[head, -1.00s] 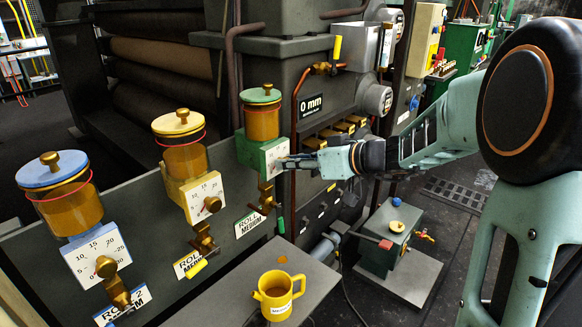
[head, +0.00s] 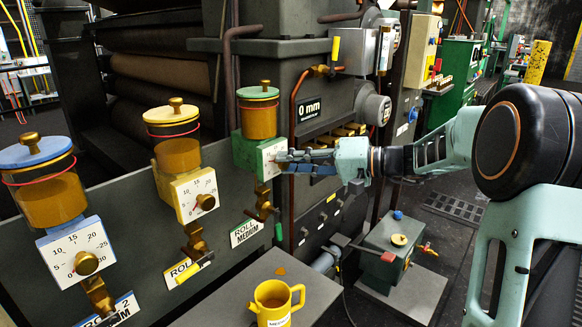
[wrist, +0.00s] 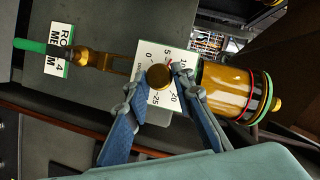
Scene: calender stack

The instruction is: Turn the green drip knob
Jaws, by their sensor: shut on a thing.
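The green drip oiler has an amber jar with a green lid (head: 258,93) and a green block with a white dial plate (head: 266,158). Its round brass drip knob (wrist: 158,76) sits on the dial plate in the wrist view, with a small red mark near the 5. My gripper (wrist: 157,80) has one finger on each side of the knob and is shut on it. In the head view my gripper (head: 284,160) reaches the dial from the right, and its fingers hide the knob.
Yellow (head: 178,140) and blue (head: 48,190) oilers stand to the left on the same panel. Brass valves hang below the dials. A yellow jug (head: 272,300) stands on the grey shelf below. A copper pipe (head: 293,115) runs close by my gripper.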

